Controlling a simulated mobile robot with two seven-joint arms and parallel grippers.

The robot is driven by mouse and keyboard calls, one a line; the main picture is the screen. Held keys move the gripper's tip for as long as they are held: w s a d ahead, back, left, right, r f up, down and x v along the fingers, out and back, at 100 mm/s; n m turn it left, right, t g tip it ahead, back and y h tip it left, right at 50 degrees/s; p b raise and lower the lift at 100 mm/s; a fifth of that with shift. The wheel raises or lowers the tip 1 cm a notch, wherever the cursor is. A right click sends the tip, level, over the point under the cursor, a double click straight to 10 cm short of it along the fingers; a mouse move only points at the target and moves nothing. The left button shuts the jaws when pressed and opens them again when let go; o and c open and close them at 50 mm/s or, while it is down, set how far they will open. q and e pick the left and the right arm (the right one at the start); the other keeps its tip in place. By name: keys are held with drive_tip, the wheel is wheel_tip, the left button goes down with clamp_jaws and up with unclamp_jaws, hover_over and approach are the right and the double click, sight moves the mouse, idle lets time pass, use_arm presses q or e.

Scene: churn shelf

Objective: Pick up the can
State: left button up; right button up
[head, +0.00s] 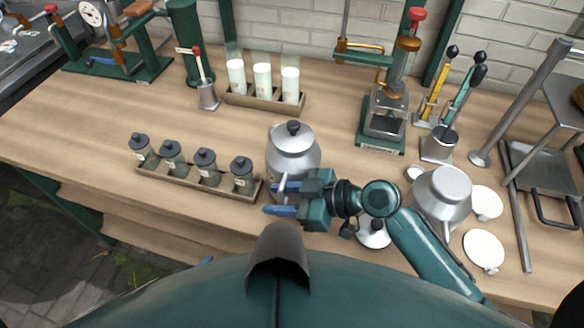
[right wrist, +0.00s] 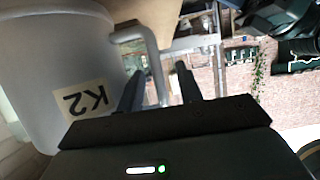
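A silver can (head: 290,150) with a domed lid and dark knob stands upright on the wooden bench, at mid-picture in the head view. In the right wrist view its pale wall (right wrist: 50,50) fills the left side, with a K2 label. A bent handle (right wrist: 150,50) comes off it and runs down between the finger lines. My right gripper (head: 277,198) is at the can's near side, fingers pointing left. Its blue fingers are apart, with a visible gap beside the handle; I cannot tell whether they touch it. My left gripper is not in view.
A rack (head: 185,178) of several dark-lidded jars stands left of the can. A tray (head: 258,102) with three white bottles is behind. A second metal vessel (head: 440,196) and white discs (head: 484,250) lie right, near my arm. A green press (head: 382,138) stands behind right.

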drive_tip(key=shift+c, duration=0.6)
clamp_jaws()
idle(0.8)
drive_tip(key=shift+r, duration=0.2)
